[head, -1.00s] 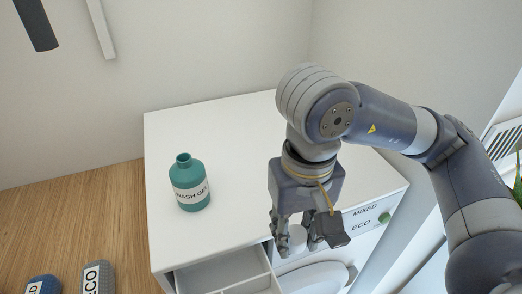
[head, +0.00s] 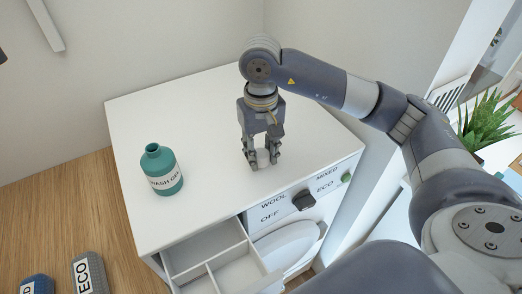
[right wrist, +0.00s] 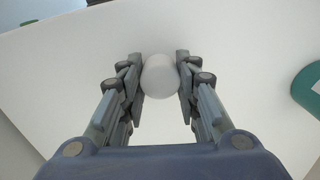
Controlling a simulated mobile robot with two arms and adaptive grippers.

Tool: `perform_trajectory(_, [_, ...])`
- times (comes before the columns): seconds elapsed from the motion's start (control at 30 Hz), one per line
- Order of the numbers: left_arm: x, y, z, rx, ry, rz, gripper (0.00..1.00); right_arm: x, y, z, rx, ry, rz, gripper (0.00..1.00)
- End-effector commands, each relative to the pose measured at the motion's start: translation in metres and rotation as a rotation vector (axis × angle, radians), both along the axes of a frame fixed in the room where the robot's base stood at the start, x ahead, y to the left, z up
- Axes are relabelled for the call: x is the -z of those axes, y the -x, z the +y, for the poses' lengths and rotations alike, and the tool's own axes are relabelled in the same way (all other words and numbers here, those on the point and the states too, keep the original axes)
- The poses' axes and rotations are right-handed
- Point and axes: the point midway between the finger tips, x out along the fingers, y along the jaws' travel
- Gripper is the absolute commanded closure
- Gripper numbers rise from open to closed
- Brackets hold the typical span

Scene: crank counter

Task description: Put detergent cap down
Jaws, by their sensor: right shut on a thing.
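The detergent cap (right wrist: 160,76) is a small white cylinder between the fingers of my right gripper (right wrist: 161,80) in the right wrist view. In the head view the right gripper (head: 262,160) points down over the white washer top (head: 205,110), and the cap (head: 263,158) shows between its fingertips. The cap is low over the top, near its front edge; I cannot tell whether it touches. The teal wash gel bottle (head: 161,170) stands upright and open-necked on the top, left of the gripper. My left gripper is not in view.
The detergent drawer (head: 215,255) is pulled out below the front edge. Boxes (head: 88,272) lie on the wooden counter (head: 60,215). The washer top behind the gripper is clear.

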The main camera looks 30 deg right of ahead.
Motion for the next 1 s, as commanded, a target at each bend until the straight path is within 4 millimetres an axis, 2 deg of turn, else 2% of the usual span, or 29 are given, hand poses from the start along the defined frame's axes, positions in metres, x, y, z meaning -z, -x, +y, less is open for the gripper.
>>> perform_trajectory(0.03, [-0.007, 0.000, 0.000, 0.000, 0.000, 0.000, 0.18, 0.003, 0.001, 0.000, 0.000, 0.000, 0.003, 1.00])
perform_trajectory(0.13, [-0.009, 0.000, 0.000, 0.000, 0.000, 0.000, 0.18, 0.011, 0.000, 0.000, 0.000, -0.001, 0.000, 1.00])
perform_trajectory(0.57, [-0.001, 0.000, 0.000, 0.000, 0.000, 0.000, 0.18, 0.018, 0.000, 0.000, 0.001, -0.001, -0.003, 1.00])
perform_trajectory(0.6, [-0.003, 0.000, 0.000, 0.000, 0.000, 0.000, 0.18, 0.016, 0.000, 0.000, 0.001, -0.001, -0.003, 0.64])
perform_trajectory(0.67, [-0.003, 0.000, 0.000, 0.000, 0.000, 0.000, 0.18, 0.016, 0.000, 0.000, 0.001, -0.001, -0.002, 0.50])
perform_trajectory(1.0, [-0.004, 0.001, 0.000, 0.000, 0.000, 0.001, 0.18, 0.015, 0.000, 0.000, 0.001, -0.001, -0.002, 0.50])
